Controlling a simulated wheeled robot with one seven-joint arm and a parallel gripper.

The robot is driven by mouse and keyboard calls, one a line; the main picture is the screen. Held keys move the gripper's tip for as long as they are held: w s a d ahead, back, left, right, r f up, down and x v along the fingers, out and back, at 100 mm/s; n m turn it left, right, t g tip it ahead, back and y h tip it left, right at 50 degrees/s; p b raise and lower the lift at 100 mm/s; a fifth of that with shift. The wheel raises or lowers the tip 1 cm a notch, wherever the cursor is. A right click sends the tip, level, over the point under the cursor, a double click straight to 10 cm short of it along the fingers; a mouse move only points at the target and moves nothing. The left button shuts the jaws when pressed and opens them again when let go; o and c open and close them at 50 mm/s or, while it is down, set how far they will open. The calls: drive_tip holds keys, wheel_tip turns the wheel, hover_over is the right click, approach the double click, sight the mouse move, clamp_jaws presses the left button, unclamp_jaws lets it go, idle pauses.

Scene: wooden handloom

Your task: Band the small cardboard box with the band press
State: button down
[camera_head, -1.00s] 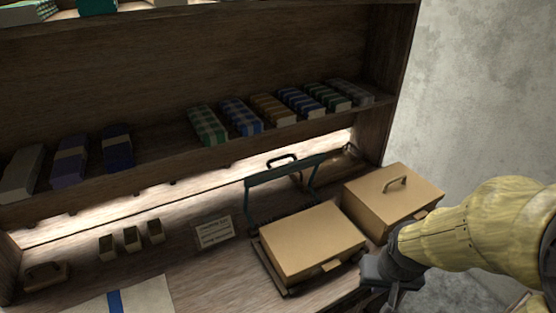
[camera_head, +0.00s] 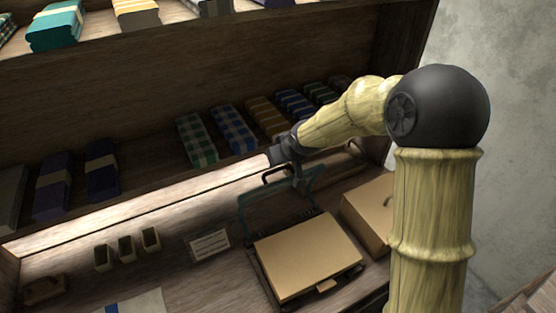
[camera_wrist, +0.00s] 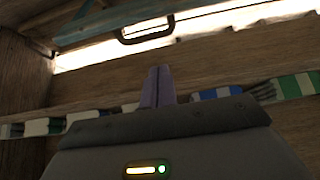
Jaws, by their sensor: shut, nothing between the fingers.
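A flat tan cardboard box (camera_head: 305,257) lies on the dark base of the band press (camera_head: 262,278) in the head view. The press's teal frame (camera_head: 245,212) stands raised behind the box, with a black handle (camera_head: 268,178) on top. My gripper (camera_head: 300,183) points down beside this handle, at its right, and looks shut and empty. In the wrist view the closed fingers (camera_wrist: 158,86) stand in the middle, and the black handle (camera_wrist: 147,36) shows beyond their tips, seemingly apart from them. I cannot tell the exact gap. My arm covers part of the frame's right side.
A second cardboard box (camera_head: 368,212) with a handle stands right of the press, partly behind my arm. Shelves with folded cloths (camera_head: 235,130) rise behind. A small sign (camera_head: 210,244) and little open boxes (camera_head: 126,249) stand on the bench at left.

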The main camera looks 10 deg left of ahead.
sight(276, 181)
drive_tip(key=shift+s+a+r, duration=0.15)
drive_tip(key=shift+a, duration=0.05)
drive_tip(key=w+f+p, duration=0.1)
drive_tip(key=f, duration=0.2)
drive_tip(key=a+f+p, duration=0.1)
drive_tip(key=f+p, duration=0.1)
drive_tip(key=f, duration=0.1)
drive_tip(key=w+f+p, duration=0.1)
drive_tip(key=f+p, duration=0.1)
drive_tip(key=shift+w+a+f, duration=0.25)
drive_tip(key=shift+w+f, duration=0.05)
drive_tip(key=shift+f, duration=0.1)
drive_tip(key=shift+s+d, duration=0.15)
drive_tip(key=shift+s, duration=0.15)
drive_tip(key=shift+f, duration=0.25)
idle(0.3)
